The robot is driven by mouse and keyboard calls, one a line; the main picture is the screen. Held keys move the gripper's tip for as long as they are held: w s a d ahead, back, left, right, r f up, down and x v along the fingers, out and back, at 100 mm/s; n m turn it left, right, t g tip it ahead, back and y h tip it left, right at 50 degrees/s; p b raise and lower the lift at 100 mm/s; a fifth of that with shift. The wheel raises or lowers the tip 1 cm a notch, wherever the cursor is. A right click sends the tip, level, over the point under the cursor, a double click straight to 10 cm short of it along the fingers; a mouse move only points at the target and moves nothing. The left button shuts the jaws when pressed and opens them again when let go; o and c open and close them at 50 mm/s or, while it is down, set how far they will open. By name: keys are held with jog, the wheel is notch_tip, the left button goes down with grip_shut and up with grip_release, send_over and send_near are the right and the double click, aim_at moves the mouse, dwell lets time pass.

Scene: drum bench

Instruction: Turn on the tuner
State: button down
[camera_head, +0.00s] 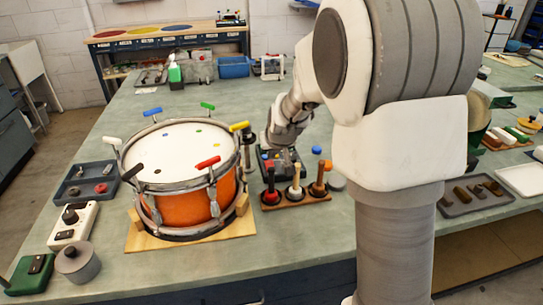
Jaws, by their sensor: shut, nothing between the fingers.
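Which device is the tuner is not clear from this view. A dark box (269,172) with small coloured spots on top stands right of the drum. My gripper (281,148) is shut and empty, low over the back of this box; its fingertips are small and partly hidden, so I cannot tell whether they touch it. A cream box (72,226) with a black knob and a green box (30,275) with a dark top panel stand at the front left, far from my gripper.
The orange drum (180,165) with coloured tuning handles stands on a wooden base (145,242). A wooden rack (295,201) of upright handled tools stands in front of the dark box. My arm hides the middle right. The bench (290,240) is clear at the front centre.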

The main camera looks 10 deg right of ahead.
jog(key=s+f+p+v, duration=0.1)
jog(key=v, duration=0.9)
jog(key=shift+s+r+p, duration=0.2)
jog(key=shift+s+p, duration=0.1)
jog(key=shift+s, duration=0.15)
